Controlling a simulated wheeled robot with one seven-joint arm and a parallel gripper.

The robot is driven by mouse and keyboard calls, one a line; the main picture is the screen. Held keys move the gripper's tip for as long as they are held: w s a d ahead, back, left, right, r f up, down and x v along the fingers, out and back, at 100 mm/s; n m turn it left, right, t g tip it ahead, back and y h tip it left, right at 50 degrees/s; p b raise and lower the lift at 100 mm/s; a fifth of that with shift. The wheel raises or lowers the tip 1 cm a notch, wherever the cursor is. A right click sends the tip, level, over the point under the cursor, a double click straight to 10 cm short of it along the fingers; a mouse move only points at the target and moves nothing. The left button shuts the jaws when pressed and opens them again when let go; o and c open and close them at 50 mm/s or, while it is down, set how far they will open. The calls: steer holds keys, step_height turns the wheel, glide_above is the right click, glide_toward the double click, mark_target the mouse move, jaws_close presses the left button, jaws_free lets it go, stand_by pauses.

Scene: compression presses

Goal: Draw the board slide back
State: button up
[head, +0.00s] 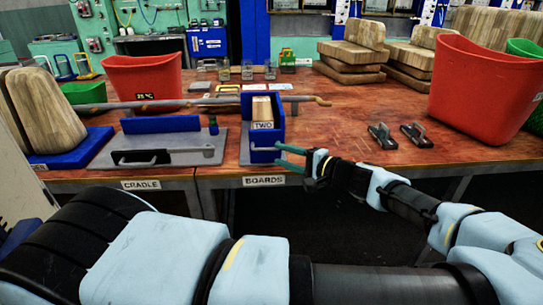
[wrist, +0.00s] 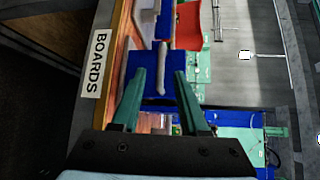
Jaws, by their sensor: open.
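The board slide is a blue holder (head: 278,122) with pale boards (head: 262,106) in it and a tag reading TWO. It stands on a grey plate above the BOARDS label (head: 264,181), with a low blue front part near the table edge. My gripper (head: 280,154) is open and empty in front of this part, reaching in from the right. In the wrist view, my gripper's teal fingers (wrist: 160,76) point at a blue face (wrist: 130,76). A pale upright bar (wrist: 162,72), perhaps the slide's handle, shows between the fingers. I cannot tell whether they touch it.
The cradle plate (head: 205,151) with a black handle (head: 141,158) lies to the left. Two black clamps (head: 382,135) lie to the right, before a big red bin (head: 475,90). A metal rod (head: 180,103) crosses behind the slide. The floor before the table is clear.

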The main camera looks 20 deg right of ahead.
steer(key=v, duration=0.5)
steer(key=shift+b, duration=0.4)
steer(key=a+f+n+g+h, duration=0.1)
steer(key=a+f+n+g, duration=0.25)
steer(key=a+g, duration=0.45)
steer(key=a+f+n+g, duration=0.3)
steer(key=a+f+g, duration=0.2)
steer(key=a, duration=0.8)
steer(key=s+a+r+n+h, duration=0.1)
steer(key=a+r+n+h, duration=0.1)
steer(key=a+r+h, duration=0.2)
steer(key=s+a+r+n+t+h, duration=0.1)
steer(key=a+r+n+h, duration=0.2)
steer(key=r, duration=0.6)
steer(key=shift+s+a+h, duration=0.35)
steer(key=shift+a+h, duration=0.05)
steer(key=shift+h, duration=0.4)
